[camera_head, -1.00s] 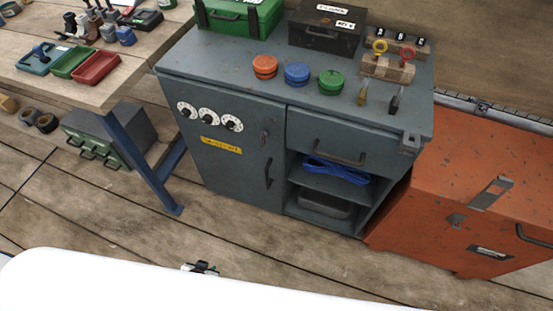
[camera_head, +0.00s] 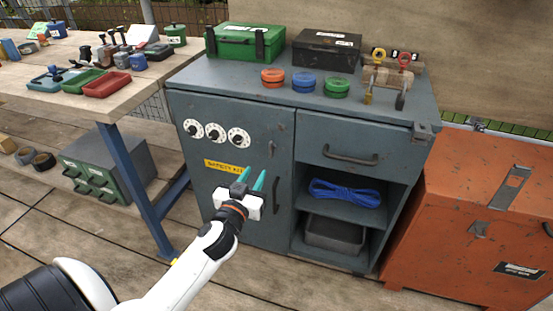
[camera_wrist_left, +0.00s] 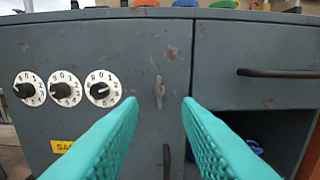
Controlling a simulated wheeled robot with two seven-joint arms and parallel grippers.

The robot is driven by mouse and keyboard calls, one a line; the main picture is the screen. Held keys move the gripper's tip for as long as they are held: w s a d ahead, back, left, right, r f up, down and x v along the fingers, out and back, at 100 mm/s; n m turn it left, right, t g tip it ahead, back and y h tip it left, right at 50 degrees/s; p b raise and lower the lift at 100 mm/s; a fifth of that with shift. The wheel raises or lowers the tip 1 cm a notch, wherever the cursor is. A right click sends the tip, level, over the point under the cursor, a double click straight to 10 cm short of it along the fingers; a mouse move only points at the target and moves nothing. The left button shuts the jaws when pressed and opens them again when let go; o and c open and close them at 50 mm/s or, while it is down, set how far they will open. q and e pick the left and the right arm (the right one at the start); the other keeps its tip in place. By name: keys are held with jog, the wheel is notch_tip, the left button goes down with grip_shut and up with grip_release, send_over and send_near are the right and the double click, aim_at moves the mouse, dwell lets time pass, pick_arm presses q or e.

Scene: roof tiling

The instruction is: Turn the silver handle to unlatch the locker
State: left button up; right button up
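The grey locker (camera_head: 268,220) stands ahead with a door on its left side. The small silver handle (camera_head: 271,147) sits upright on the door, right of three dials (camera_head: 214,132); it also shows in the left wrist view (camera_wrist_left: 159,91). A dark vertical pull bar (camera_head: 277,195) is lower on the door. My left gripper (camera_head: 252,181) is open and empty in front of the door, below the silver handle in the head view. In the left wrist view its teal fingers (camera_wrist_left: 160,125) are spread, with the handle beyond and between their tips. My right gripper is not in view.
A drawer with a dark handle (camera_head: 350,158) and open shelves with blue rope (camera_head: 345,192) are right of the door. An orange chest (camera_head: 450,230) stands to the right. A wooden workbench (camera_head: 60,105) with trays is at the left.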

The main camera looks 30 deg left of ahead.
aim_at(270, 148)
pick_arm(q)
jog(key=b+x, duration=0.1)
jog(key=x, duration=1)
jog(key=shift+a+f, duration=0.1)
jog(key=shift+a, duration=0.1)
grip_shut()
